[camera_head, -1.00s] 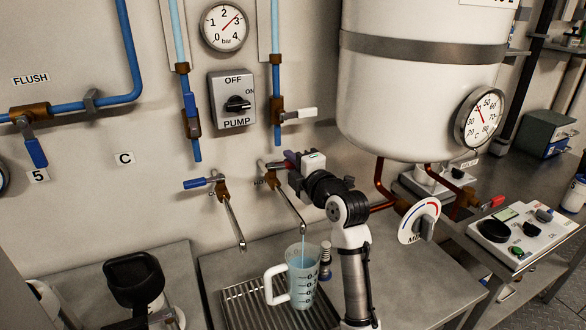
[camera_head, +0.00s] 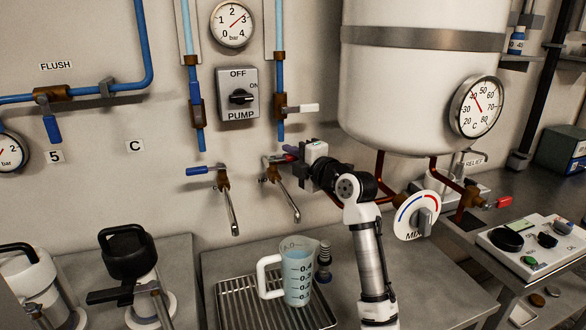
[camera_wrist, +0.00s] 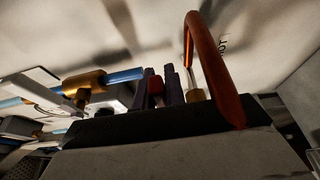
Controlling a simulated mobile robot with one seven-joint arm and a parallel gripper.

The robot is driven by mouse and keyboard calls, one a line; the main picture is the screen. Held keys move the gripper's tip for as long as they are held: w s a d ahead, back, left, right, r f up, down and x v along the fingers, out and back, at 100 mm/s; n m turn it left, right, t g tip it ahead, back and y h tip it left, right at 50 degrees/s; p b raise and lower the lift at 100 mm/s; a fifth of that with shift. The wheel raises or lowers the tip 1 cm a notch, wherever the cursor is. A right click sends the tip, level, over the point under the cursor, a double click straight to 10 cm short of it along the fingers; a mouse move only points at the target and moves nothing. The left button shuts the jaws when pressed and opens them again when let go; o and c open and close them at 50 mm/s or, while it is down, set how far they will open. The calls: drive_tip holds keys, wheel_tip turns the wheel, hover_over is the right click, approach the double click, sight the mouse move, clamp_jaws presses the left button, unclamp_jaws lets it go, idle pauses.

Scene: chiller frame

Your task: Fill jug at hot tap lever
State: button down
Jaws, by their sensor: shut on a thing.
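The jug (camera_head: 297,280), clear with a white handle at its left, stands upright on the drip grate (camera_head: 235,310). Pale blue liquid fills much of it. The hot tap (camera_head: 271,172) is on the wall above it, its spout (camera_head: 290,202) ending over the jug; no stream shows. My gripper (camera_head: 292,153) is at the hot tap lever, most of which it hides. In the wrist view, a red lever part (camera_wrist: 156,87) shows between my dark fingers (camera_wrist: 159,88). My gripper is shut on the lever.
The cold tap (camera_head: 220,182) with a blue lever is just left. A white tank (camera_head: 415,105) with a MIX dial (camera_head: 416,217) is right of my arm. The counter between jug and MIX dial is mostly clear.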

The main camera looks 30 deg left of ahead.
drive_tip(key=shift+w+a+f+n+g+b, duration=0.2)
drive_tip(key=shift+f+n+g+b, duration=0.15)
drive_tip(key=shift+g+b, duration=0.5)
drive_tip(key=shift+r+n+g+y, duration=0.3)
drive_tip(key=shift+r+n+g, duration=0.05)
drive_tip(key=c, duration=1.5)
unclamp_jaws()
drive_tip(key=shift+a, duration=0.2)
drive_tip(key=shift+o, duration=0.2)
drive_tip(key=shift+d+r+p, duration=0.1)
drive_tip(key=shift+d+p, duration=0.05)
drive_tip(key=shift+p, duration=0.15)
